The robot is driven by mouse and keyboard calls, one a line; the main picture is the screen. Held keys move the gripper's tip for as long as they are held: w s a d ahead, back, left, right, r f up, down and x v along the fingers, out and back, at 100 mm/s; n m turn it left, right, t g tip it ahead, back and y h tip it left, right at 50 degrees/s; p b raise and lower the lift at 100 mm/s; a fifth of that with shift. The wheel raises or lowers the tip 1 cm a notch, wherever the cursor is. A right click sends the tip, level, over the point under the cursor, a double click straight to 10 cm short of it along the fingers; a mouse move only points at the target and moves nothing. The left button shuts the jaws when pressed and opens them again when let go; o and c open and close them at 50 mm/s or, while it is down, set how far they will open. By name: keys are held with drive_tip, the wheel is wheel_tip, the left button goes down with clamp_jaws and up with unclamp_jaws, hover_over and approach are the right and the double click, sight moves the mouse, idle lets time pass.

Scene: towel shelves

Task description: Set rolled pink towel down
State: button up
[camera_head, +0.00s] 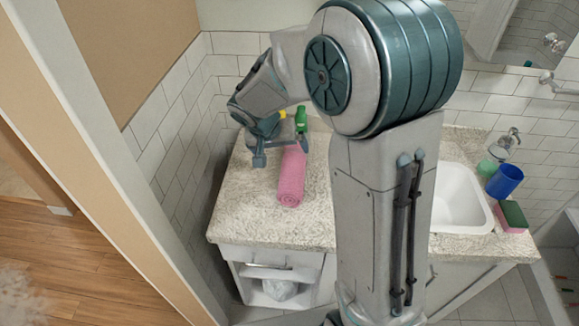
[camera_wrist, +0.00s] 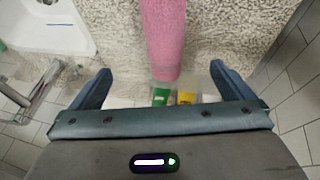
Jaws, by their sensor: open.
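The rolled pink towel (camera_head: 291,176) lies on the speckled stone counter (camera_head: 243,210), left of the sink, with its near end toward the counter's front edge. In the wrist view the towel (camera_wrist: 163,38) lies lengthwise, its end between the line of my two fingers. My gripper (camera_head: 259,160) is at the towel's left side in the head view, near its far part. In the wrist view my gripper (camera_wrist: 158,82) has its fingers wide apart, with a gap on each side of the towel. I cannot tell its exact height above the counter.
A green bottle (camera_head: 301,119) and a yellow item (camera_head: 282,115) stand behind the towel. The white sink (camera_head: 458,204), a blue cup (camera_head: 504,181), a green cup (camera_head: 486,168) and a pink-green sponge (camera_head: 512,216) are to the right. A tiled wall (camera_head: 165,125) borders the left.

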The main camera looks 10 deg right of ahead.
sight(289, 164)
drive_tip(key=x, duration=0.6)
drive_tip(key=w+a+x, duration=0.1)
drive_tip(key=x, duration=0.3)
drive_tip(key=shift+s+p, duration=0.1)
drive_tip(key=shift+p, duration=0.3)
drive_tip(key=shift+p+x, duration=0.85)
drive_tip(key=shift+x, duration=1.75)
drive_tip(key=c, duration=1.2)
drive_tip(key=shift+c, duration=0.3)
drive_tip(key=shift+r, duration=0.15)
